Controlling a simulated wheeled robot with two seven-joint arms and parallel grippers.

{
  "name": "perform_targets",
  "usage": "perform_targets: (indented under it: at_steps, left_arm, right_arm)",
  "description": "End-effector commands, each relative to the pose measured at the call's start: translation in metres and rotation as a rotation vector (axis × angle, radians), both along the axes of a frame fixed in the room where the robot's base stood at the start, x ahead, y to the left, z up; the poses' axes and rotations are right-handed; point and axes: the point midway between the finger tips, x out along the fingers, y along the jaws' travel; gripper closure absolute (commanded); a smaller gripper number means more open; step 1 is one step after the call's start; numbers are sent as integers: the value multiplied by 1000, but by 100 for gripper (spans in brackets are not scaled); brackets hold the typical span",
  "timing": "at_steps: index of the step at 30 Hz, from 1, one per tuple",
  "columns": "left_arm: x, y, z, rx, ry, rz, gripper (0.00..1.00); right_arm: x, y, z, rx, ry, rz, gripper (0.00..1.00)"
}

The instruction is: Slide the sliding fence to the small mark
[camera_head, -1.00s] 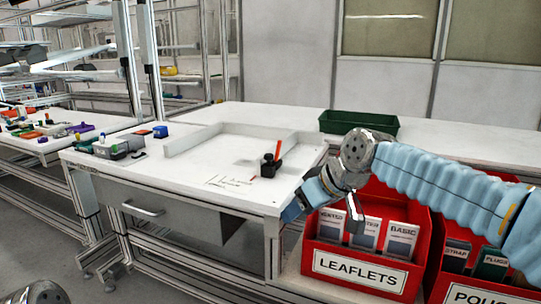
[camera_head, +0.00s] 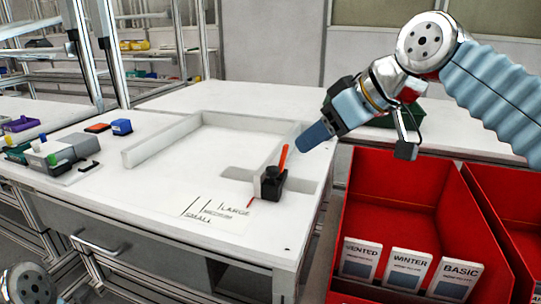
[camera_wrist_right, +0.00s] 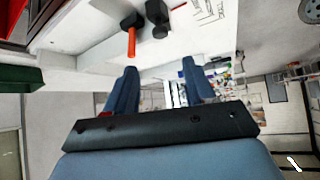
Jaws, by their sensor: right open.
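The sliding fence (camera_head: 275,160) is a low white wall at the right of the white frame on the table. A black block with an upright orange-red lever (camera_head: 283,158) stands at its near end. A thin red pointer (camera_head: 250,203) lies just right of the size marks. The small mark (camera_head: 196,217) is the leftmost of the printed lines, left of medium and large. My right gripper (camera_head: 312,138) is above and right of the lever, apart from it. In the right wrist view its fingers (camera_wrist_right: 160,75) are spread and empty, with the lever (camera_wrist_right: 131,42) beyond them. My left gripper is out of view.
The fixed white frame (camera_head: 165,140) borders the clear work surface. Red leaflet bins (camera_head: 390,190) stand right of the table, below my right arm. A green bin (camera_head: 405,115) is partly behind that arm. A grey device (camera_head: 55,150) and small coloured parts sit at left.

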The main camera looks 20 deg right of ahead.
Motion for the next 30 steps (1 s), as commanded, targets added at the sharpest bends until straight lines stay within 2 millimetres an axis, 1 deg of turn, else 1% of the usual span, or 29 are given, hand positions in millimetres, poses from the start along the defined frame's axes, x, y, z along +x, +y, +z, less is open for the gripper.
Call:
perform_targets:
  at_steps: [5,12,18,23,30]
  left_arm:
    - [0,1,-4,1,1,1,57]
    - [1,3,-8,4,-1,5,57]
    - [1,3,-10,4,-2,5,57]
    - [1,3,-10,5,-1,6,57]
    - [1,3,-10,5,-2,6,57]
  right_arm:
    - [16,11,-21,-1,4,1,46]
    - [49,33,-61,-1,5,1,46]
    - [70,46,-85,0,3,0,46]
    - [78,52,-94,-1,2,1,46]
    - [79,53,-96,1,0,-1,46]
